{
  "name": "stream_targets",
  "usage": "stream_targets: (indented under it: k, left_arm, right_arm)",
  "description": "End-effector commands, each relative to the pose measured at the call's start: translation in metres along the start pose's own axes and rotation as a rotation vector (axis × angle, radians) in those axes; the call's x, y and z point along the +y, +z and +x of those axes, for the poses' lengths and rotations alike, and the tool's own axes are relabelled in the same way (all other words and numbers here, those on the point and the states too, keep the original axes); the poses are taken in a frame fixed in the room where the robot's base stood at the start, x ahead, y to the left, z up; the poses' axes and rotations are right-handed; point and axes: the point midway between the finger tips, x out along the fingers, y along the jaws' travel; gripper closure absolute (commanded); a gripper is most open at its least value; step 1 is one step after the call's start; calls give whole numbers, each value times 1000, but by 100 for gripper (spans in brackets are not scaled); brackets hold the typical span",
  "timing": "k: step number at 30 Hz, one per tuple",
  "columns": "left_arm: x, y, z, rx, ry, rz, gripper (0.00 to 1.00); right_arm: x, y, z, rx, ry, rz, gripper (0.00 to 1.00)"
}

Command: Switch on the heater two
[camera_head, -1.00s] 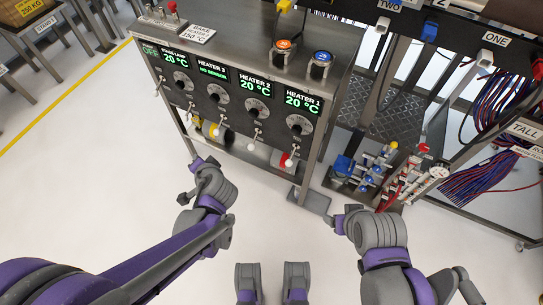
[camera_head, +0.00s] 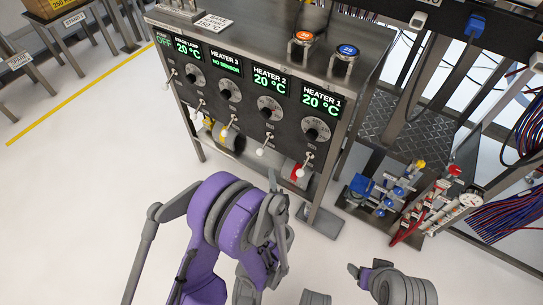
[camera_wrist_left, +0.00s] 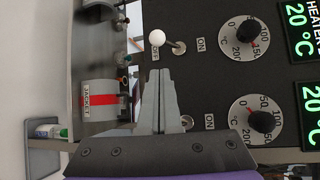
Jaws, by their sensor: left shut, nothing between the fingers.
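The heater two section of the panel has a lit display (camera_head: 269,80) reading 20 °C, a dial (camera_head: 269,107) and a white-tipped toggle switch (camera_head: 262,150) below. In the left wrist view, the toggle's white ball (camera_wrist_left: 157,38) points toward the OFF label, away from ON. My left gripper (camera_head: 273,182) is shut and empty; in the wrist view its fingertips (camera_wrist_left: 159,74) lie just below the ball in the picture, apart from it. The heater one toggle (camera_wrist_left: 187,122) is partly hidden by the fingers.
Heater one's display (camera_head: 322,98) and toggle (camera_head: 302,170) are just right of heater two's. A red-banded cylinder (camera_wrist_left: 98,100) sits below the panel. A blue valve assembly (camera_head: 380,190) stands right of the cabinet.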

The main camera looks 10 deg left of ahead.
Motion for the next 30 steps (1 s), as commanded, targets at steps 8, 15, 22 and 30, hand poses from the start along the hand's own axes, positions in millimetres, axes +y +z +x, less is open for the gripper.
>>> stream_targets:
  k: [8, 15, 22, 30]
  left_arm:
    - [-1, 0, 5, -2, 1, -1, 100]
    - [-2, 2, 35, -4, 1, -2, 100]
    - [1, 1, 78, -3, 2, -2, 100]
    - [0, 0, 100, -1, 1, -2, 100]
  right_arm:
    - [0, -1, -6, 1, 0, 0, 26]
    - [0, -6, -25, 6, 0, 0, 26]
    - [0, -4, -17, 4, 0, 0, 26]
    - [0, -3, -14, 3, 0, 0, 26]
